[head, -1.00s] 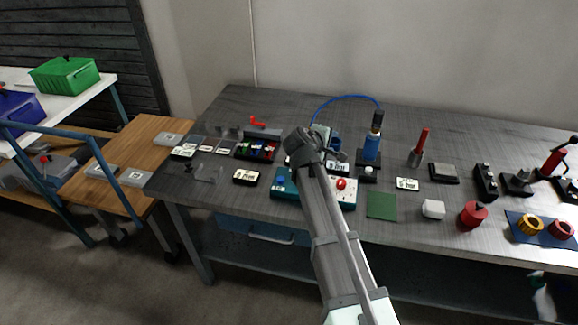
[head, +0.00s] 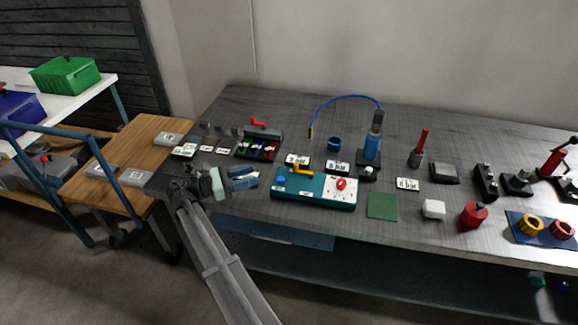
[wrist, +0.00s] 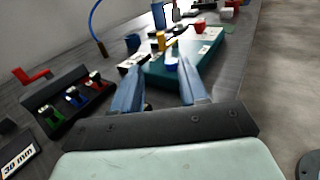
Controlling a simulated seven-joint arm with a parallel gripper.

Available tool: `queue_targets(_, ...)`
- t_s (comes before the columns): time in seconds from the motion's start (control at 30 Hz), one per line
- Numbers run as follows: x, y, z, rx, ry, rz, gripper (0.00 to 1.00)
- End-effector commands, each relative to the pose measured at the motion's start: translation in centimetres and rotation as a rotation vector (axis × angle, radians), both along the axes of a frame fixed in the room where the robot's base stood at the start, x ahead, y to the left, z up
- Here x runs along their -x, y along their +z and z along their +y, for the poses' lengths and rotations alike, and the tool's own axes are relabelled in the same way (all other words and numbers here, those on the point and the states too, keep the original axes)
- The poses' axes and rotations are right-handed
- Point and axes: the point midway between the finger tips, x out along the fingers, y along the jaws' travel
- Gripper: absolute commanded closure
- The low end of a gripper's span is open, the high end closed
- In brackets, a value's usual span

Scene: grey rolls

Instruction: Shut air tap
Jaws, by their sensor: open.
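I cannot tell for sure which part is the air tap. A teal box (head: 318,201) with a white panel carries a yellow lever (head: 303,170), a blue button (head: 281,180) and a red knob (head: 341,184). A red bent lever (head: 258,121) stands on a grey block at the back left; it also shows in the wrist view (wrist: 32,75). My gripper (head: 250,178) is left of the teal box, low over the table, with its blue fingers pointing right. In the wrist view the fingers (wrist: 156,82) are apart and empty, with the teal box (wrist: 180,65) beyond them.
A black tray (head: 240,152) with coloured pieces lies behind my gripper. A blue hose (head: 345,97) arcs from a blue cylinder (head: 371,148) to a loose brass end. A green mat (head: 382,206) and a white block (head: 433,209) lie to the right of the teal box.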

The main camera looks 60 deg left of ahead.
Motion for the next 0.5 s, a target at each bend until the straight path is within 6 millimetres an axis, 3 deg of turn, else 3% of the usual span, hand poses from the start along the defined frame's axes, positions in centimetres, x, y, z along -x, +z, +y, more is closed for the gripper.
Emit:
queue_targets(0.17,-1.3,0.0,-0.4,0.008,-0.007,-0.006,0.57)
queue_targets(0.5,-7.0,0.0,-1.6,0.006,-0.006,-0.004,0.57)
